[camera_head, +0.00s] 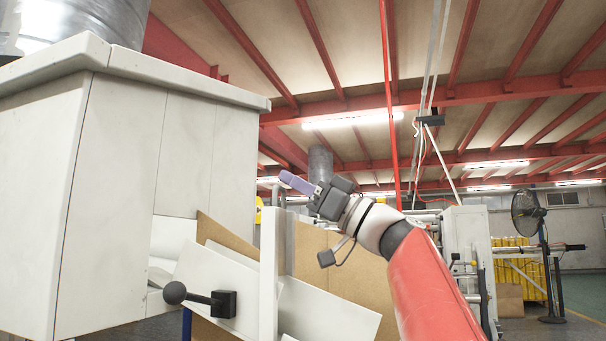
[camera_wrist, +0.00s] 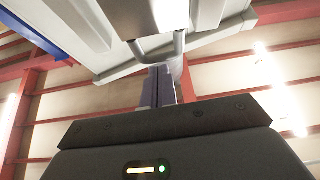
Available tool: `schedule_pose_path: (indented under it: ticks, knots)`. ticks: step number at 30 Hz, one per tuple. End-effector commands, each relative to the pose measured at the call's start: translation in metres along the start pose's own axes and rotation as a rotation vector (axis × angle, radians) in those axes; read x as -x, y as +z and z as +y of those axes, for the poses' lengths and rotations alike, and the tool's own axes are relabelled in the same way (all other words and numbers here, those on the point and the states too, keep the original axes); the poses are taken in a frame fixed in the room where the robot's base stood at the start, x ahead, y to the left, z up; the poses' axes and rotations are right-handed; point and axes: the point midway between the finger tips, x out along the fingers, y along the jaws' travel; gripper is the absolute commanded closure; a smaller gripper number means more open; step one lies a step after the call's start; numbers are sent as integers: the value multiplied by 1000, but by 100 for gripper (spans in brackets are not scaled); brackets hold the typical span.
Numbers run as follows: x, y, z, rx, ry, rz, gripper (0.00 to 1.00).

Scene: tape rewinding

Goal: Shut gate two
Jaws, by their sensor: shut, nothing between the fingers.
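My gripper (camera_head: 286,178) is raised in the middle of the head view. Its purple fingers are shut together and empty, pointing left and slightly up. In the wrist view, the shut fingers (camera_wrist: 160,78) reach up to a bent metal bar (camera_wrist: 178,48) under a white-grey panel; I cannot tell whether they touch it. In the head view, tilted white panels (camera_head: 222,288) sit below the big white cabinet, with a black ball-ended handle (camera_head: 176,293) at their left. No label shows which part is gate two.
The large white cabinet (camera_head: 120,190) fills the left of the head view. A white upright post (camera_head: 268,270) and brown boards (camera_head: 340,262) stand below my gripper. A black fan (camera_head: 527,213) stands far right. Open air lies above my arm.

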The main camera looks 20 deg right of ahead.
Motion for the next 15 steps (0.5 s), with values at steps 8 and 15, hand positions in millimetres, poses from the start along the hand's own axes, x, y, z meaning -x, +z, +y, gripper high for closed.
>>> schedule_pose_path:
  ticks: [8, 15]
  knots:
    - [1, 3, 0, 0, 0, 0, 100]
    - [4, 8, 0, 1, 0, 0, 100]
